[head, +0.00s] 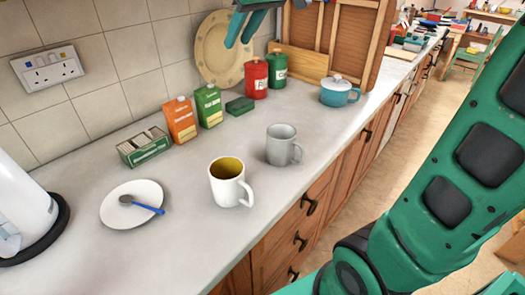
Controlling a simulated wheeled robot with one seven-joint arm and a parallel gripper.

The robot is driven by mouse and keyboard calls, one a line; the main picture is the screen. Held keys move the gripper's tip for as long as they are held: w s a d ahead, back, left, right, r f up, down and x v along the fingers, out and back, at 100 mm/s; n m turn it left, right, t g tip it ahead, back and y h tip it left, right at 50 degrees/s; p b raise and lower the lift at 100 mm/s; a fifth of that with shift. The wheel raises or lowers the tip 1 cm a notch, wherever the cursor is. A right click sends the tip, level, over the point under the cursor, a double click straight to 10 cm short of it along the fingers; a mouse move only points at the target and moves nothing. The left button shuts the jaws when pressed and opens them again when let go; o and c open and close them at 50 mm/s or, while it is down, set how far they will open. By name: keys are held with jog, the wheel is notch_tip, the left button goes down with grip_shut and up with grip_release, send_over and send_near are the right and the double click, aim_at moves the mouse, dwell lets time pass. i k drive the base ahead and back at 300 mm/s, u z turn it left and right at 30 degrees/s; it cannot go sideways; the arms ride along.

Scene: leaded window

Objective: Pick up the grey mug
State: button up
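The grey mug (281,147) stands upright on the pale worktop (320,137), with its handle at its right side. A white mug (226,188) with a yellow-brown inside stands in front of it and to its left, the two a little apart. My gripper (239,42) shows at the top edge, its two teal fingers spread apart with nothing seen between them. It is high in the picture, above and left of the grey mug and well apart from it. The upper part of the gripper is cut off by the frame.
Behind the mugs are a green box (240,106), cartons (181,120), red (255,79) and green canisters (278,67) and a blue pot (338,92). A white plate (117,211) with a spoon lies left. The worktop right of the grey mug is clear up to its edge.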

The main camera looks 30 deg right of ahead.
aim_at(281, 141)
jog(key=u, duration=0.7)
jog(key=k, duration=2.2)
jog(key=z, duration=0.5)
jog(key=i, duration=1)
